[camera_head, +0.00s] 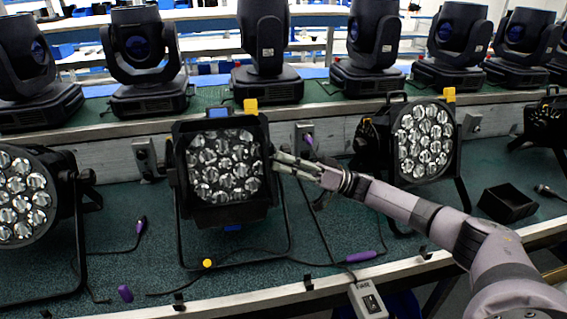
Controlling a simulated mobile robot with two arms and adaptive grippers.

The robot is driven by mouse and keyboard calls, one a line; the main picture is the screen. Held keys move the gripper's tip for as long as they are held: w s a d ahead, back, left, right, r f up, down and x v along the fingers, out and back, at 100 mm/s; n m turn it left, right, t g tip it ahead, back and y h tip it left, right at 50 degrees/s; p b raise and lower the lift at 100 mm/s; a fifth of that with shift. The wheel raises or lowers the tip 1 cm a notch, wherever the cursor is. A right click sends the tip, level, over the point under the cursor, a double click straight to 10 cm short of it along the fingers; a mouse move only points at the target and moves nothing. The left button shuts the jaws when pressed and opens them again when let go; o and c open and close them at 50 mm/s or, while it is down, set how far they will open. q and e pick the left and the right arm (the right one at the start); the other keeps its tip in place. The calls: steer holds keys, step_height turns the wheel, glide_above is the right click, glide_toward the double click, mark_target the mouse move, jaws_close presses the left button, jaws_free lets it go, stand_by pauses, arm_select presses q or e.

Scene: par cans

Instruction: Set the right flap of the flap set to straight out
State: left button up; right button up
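The flap set (225,215) is a black square frame around the front of the middle par can (222,165), which has several round lenses. Its right flap (267,150) appears as a narrow dark strip along the right edge of the lens face; its exact angle is hard to tell. My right gripper (278,163) reaches in from the right, with its fingertips at or very near that right edge. Its fingers point left and lie close together; whether they touch the flap or grip anything is unclear. My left gripper is not in view.
Par cans stand at left (18,195) and right (424,140) on the green bench (330,225). Cables and a black box (507,203) lie on it. A power strip (368,300) hangs at the front edge. Moving-head lights (145,60) line the raised shelf behind.

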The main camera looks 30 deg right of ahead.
steer(key=o, duration=0.3)
steer(key=v, duration=1.2)
steer(key=shift+a, duration=0.1)
